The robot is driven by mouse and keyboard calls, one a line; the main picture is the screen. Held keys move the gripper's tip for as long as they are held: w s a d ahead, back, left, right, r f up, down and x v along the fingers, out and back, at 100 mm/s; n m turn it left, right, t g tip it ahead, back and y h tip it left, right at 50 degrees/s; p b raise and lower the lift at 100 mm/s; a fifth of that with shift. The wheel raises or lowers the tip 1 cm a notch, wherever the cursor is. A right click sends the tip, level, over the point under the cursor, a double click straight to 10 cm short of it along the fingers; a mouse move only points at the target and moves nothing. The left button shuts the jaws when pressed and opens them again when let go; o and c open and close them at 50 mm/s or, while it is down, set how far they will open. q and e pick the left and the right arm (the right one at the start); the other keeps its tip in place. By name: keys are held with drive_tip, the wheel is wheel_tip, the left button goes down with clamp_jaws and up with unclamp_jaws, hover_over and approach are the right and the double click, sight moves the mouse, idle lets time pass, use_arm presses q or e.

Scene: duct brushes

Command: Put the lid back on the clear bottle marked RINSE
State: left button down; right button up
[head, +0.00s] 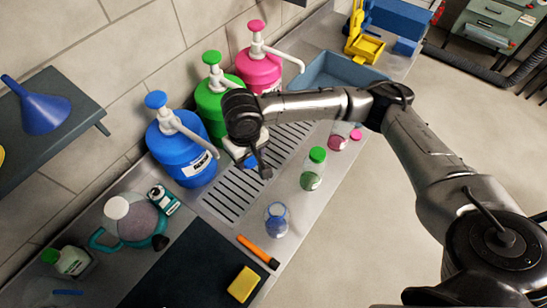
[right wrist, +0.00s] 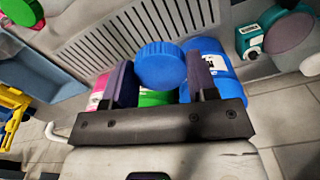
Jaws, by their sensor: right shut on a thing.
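My right gripper (head: 256,163) hangs over the slotted drain near the blue jug. In the right wrist view, the gripper (right wrist: 161,88) is shut on a round blue lid (right wrist: 160,65), held between its two fingers. In the head view the lid (head: 250,160) shows only as a small blue patch beside the fingers. A small clear bottle with blue in it (head: 277,219) stands on the steel counter, below and right of the gripper, apart from it. It appears open on top. I cannot read its marking. My left gripper is not in view.
Blue (head: 180,155), green (head: 207,112) and pink (head: 258,72) pump jugs stand along the wall. A green-capped bottle (head: 313,170) and a pink-lidded one (head: 338,141) stand near the counter edge. An orange-handled tool (head: 258,251) and yellow sponge (head: 243,284) lie near the dark mat (head: 185,265).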

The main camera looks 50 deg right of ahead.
wheel_tip(320, 180, up, 9)
drive_tip(key=w+a+n, duration=0.1)
drive_tip(key=w+a, duration=0.1)
drive_tip(key=shift+w+a+n, duration=0.2)
drive_tip(key=shift+a+n, duration=0.1)
